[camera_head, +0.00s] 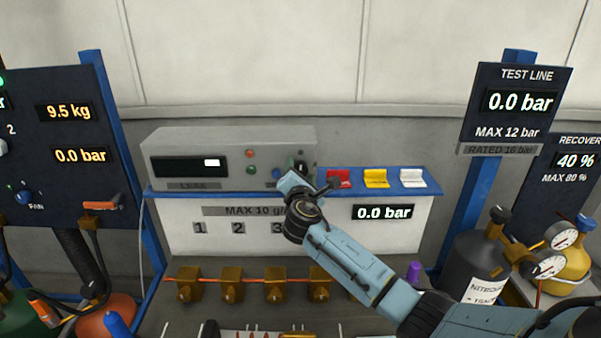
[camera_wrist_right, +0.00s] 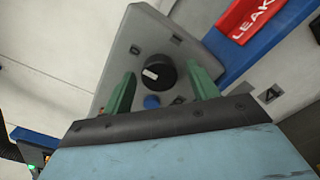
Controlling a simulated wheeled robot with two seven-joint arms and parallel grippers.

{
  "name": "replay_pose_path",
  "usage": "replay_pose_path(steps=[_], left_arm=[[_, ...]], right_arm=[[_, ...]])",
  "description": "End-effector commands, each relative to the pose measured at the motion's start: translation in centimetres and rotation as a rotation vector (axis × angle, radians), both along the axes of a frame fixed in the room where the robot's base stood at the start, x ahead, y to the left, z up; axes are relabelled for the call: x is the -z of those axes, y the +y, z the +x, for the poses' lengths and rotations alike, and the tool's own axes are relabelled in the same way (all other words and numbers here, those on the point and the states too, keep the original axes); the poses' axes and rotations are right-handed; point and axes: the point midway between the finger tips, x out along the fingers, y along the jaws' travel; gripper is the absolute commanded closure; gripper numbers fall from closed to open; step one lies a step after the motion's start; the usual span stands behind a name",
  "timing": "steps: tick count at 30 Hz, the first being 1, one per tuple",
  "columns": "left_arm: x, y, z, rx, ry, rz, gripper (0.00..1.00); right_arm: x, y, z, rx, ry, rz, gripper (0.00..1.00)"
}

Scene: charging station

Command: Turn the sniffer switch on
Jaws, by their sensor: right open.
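The grey sniffer box (camera_head: 230,146) stands on a blue shelf. Its front has a dark display with a lit white block, a red lamp and a green lamp. Its black rotary switch (camera_wrist_right: 155,75) shows in the right wrist view with a white pointer mark, and a blue button (camera_wrist_right: 152,102) is below it. My right gripper (camera_wrist_right: 163,88) is open, its two green fingers on either side of the switch; whether they touch it I cannot tell. In the head view my right gripper (camera_head: 308,184) covers the box's lower right corner. My left gripper is out of view.
Red (camera_head: 339,178), yellow (camera_head: 376,178) and white (camera_head: 412,178) cards lie on the blue shelf (camera_head: 435,186) right of the box. Several brass valves (camera_head: 232,285) line the bench below. Gas cylinders (camera_head: 482,265) with gauges stand at the right.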

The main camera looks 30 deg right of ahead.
Motion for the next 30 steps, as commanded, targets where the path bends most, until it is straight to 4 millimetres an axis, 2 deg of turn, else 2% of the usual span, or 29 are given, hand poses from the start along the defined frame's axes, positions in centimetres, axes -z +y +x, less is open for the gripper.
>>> replay_pose_path(steps=[9,20,30], left_arm=[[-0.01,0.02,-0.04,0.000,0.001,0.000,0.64],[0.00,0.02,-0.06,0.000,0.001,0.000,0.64],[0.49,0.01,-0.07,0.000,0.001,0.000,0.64]], right_arm=[[-0.02,-0.10,0.22,-0.001,-0.001,0.001,0.41],[0.01,-0.09,0.19,-0.001,0.000,0.001,0.86],[0.13,-0.09,0.19,-0.001,-0.029,0.049,0.86]])
